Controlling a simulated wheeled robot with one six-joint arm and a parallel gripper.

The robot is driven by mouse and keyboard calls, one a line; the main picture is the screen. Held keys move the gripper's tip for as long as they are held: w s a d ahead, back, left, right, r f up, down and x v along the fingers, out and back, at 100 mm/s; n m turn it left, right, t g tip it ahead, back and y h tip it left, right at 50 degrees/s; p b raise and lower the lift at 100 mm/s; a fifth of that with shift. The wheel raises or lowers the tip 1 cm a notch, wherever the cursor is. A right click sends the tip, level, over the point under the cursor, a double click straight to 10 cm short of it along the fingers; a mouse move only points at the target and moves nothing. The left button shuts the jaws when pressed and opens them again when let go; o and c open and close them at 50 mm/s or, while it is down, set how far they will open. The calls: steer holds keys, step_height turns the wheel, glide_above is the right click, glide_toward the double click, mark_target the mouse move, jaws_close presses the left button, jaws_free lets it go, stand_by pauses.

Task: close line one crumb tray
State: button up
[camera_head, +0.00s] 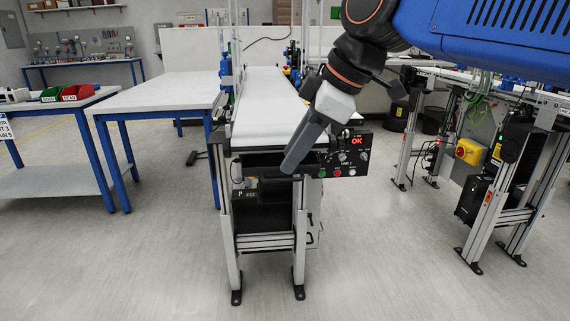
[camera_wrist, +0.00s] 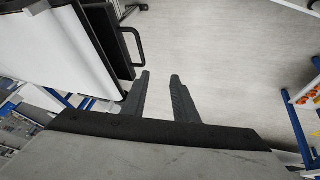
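The line one conveyor (camera_head: 265,105) has a white belt and stands in the middle of the head view. A black crumb tray (camera_head: 272,190) shows below its near end, partly hidden by my gripper. In the wrist view the dark tray (camera_wrist: 108,40) sticks out past the belt end, with a black bar handle (camera_wrist: 138,45) on its front. My gripper (camera_head: 289,168) points down in front of the conveyor end. In the wrist view my gripper (camera_wrist: 161,76) has its fingers apart with nothing between them. The fingertips are beside the handle, not around it; whether they touch it is unclear.
A control box (camera_head: 347,153) with buttons and an OK display sits right of the tray. A white table (camera_head: 160,92) stands to the left. Another conveyor frame (camera_head: 500,180) stands at the right. The floor in front is clear.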

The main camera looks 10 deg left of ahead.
step_height(320, 180, down, 10)
steer(key=d+m+g+y, duration=0.1)
steer(key=d+m+g, duration=0.1)
steer(key=g, duration=0.2)
steer(key=m+t+y, duration=0.3)
steer(key=m+y, duration=0.8)
steer(key=y, duration=0.3)
glide_toward(286, 180)
steer(key=shift+x, duration=5.1)
steer(key=shift+w+f, duration=0.1)
steer(key=shift+w, duration=0.1)
jaws_close()
